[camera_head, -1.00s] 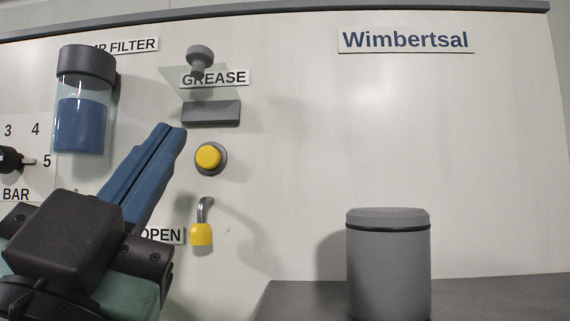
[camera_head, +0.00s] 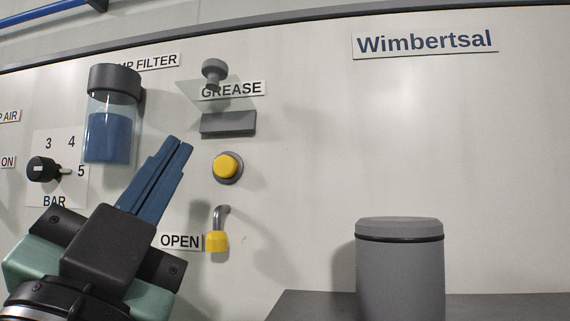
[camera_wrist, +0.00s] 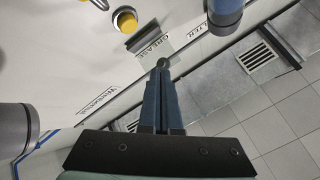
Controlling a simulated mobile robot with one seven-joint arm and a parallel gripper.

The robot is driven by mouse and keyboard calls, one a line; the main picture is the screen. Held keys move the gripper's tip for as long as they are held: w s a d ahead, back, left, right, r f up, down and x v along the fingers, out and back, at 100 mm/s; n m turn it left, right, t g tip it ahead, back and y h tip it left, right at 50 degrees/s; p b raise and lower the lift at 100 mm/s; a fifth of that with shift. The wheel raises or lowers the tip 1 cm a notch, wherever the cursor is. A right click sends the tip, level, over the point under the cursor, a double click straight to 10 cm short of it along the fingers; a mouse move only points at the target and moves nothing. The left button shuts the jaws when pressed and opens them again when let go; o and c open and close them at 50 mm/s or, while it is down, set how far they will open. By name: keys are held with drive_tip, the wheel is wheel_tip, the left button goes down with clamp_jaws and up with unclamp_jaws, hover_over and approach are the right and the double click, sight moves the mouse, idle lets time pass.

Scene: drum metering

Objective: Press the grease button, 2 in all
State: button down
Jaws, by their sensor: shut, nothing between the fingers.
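The grease button is a yellow round button (camera_head: 227,167) in a grey ring on the white panel, below the GREASE label (camera_head: 232,90). It also shows near the top of the wrist view (camera_wrist: 125,20). A clear flap with a grey knob (camera_head: 214,70) stands out above a grey block (camera_head: 228,123), over the button. My gripper (camera_head: 180,145), with blue fingers, is shut and empty. In the head view its tips are left of the button and a little higher. They appear apart from it. In the wrist view the fingertips (camera_wrist: 161,68) are near the knob.
A filter bowl with blue contents (camera_head: 110,125) hangs left of the fingers. A yellow-tipped hook handle (camera_head: 217,238) is below the button, beside the OPEN label. A black dial (camera_head: 42,169) is at far left. A grey drum (camera_head: 400,270) stands lower right.

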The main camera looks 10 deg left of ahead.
sight(220, 155)
drive_tip(key=shift+w+d, duration=0.1)
drive_tip(key=shift+w, duration=3.15)
drive_tip(key=shift+w, duration=0.4)
drive_tip(key=shift+w, duration=0.5)
drive_tip(key=shift+s, duration=0.15)
drive_tip(key=shift+s+b, duration=0.4)
drive_tip(key=shift+s, duration=0.35)
drive_tip(key=shift+s+b, duration=0.45)
drive_tip(key=shift+s, duration=2.05)
